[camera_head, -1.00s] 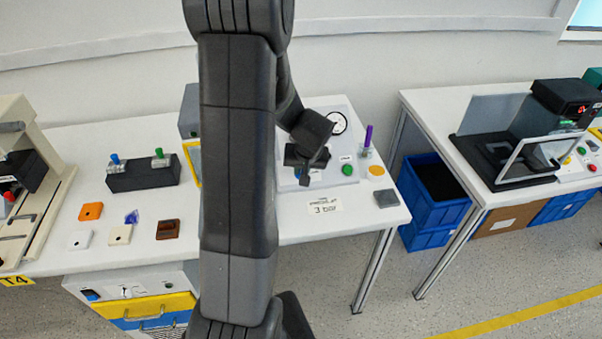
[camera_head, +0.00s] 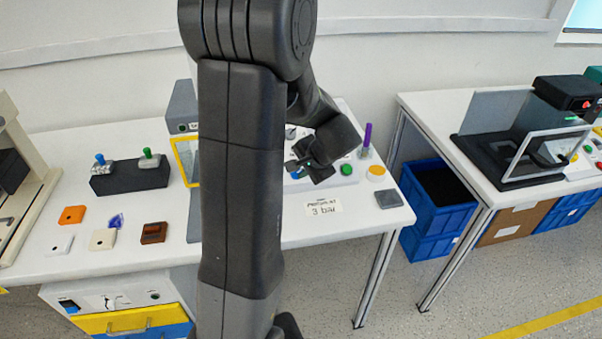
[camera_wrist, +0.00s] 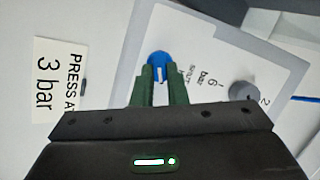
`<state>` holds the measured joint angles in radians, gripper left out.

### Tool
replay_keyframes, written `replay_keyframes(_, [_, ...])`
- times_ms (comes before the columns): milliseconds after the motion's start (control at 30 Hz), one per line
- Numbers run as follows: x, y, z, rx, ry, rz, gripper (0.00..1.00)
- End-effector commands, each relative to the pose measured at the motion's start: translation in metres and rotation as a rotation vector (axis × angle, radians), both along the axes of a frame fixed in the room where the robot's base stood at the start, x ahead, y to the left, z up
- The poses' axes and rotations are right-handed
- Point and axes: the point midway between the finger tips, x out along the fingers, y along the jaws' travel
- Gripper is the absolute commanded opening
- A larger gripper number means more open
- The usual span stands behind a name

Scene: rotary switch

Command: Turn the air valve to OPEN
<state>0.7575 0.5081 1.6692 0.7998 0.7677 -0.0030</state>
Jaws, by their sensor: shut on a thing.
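The air valve's round blue knob (camera_wrist: 157,58) with a white pointer line sits on a pale grey control panel (camera_wrist: 215,38). My gripper (camera_wrist: 159,74) has its two green-tinted fingers on either side of the blue knob and is shut on it. In the head view, my gripper (camera_head: 303,172) is low over the panel, and only a bit of blue shows beside the fingers. Small print beside the knob includes "6 bar"; I cannot read an OPEN mark.
A grey knob (camera_wrist: 243,91) stands on the same panel. A green button (camera_head: 347,169) and an upright purple rod (camera_head: 367,137) are to the right. A "3 bar" card (camera_head: 323,207) lies in front. A yellow-framed window (camera_head: 186,160) is left of the panel, partly behind my arm.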

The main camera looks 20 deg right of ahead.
Motion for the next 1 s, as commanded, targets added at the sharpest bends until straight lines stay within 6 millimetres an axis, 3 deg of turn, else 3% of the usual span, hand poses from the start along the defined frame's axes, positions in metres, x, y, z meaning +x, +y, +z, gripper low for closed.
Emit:
replay_keyframes(33, [-0.0028, 0.0019, -0.0074, 0.034, 0.001, -0.031, 0.0])
replay_keyframes(500, [-0.0056, 0.003, -0.0085, 0.231, -0.043, -0.269, 0.0])
replay_keyframes(1000, [-0.0061, 0.0034, -0.0086, 0.279, -0.054, -0.328, 0.0])
